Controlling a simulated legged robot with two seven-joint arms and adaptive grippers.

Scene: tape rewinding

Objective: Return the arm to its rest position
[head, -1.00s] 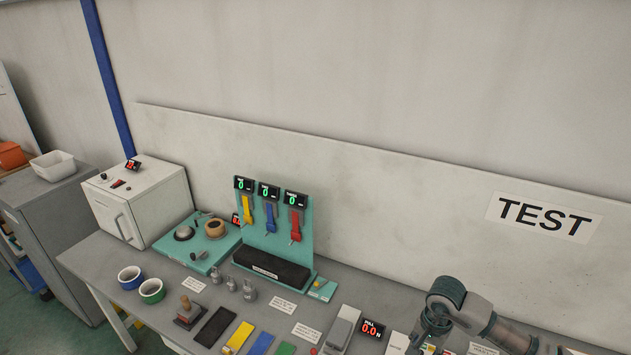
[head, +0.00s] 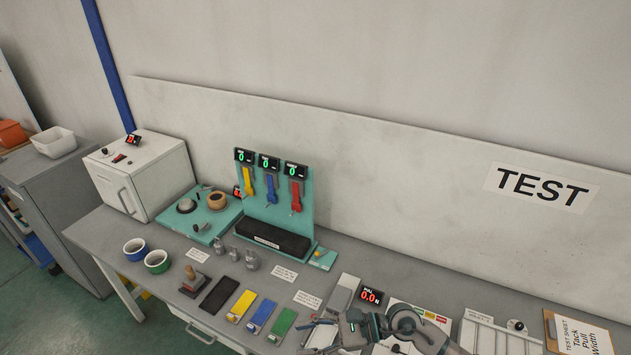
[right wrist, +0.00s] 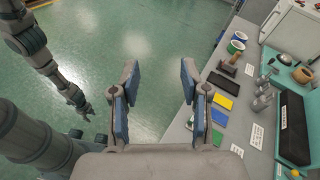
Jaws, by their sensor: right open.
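My right gripper (head: 322,332) is at the bottom of the head view, over the front part of the bench, its arm coming in from the right. In the right wrist view my right gripper (right wrist: 158,82) shows open, its two blue-padded fingers wide apart with nothing between them. It points over the green floor beside the bench. My left gripper (right wrist: 86,110) hangs at the left of the right wrist view, away from the bench. It is too small to tell whether it is open. The head view does not show it.
The grey bench (head: 90,228) carries a white oven (head: 150,190), a teal rack (head: 288,222), a blue-rimmed roll (head: 136,249), a green-rimmed roll (head: 157,262) and coloured pads. A readout (head: 370,295) stands close behind my right gripper. The floor (right wrist: 130,45) is clear.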

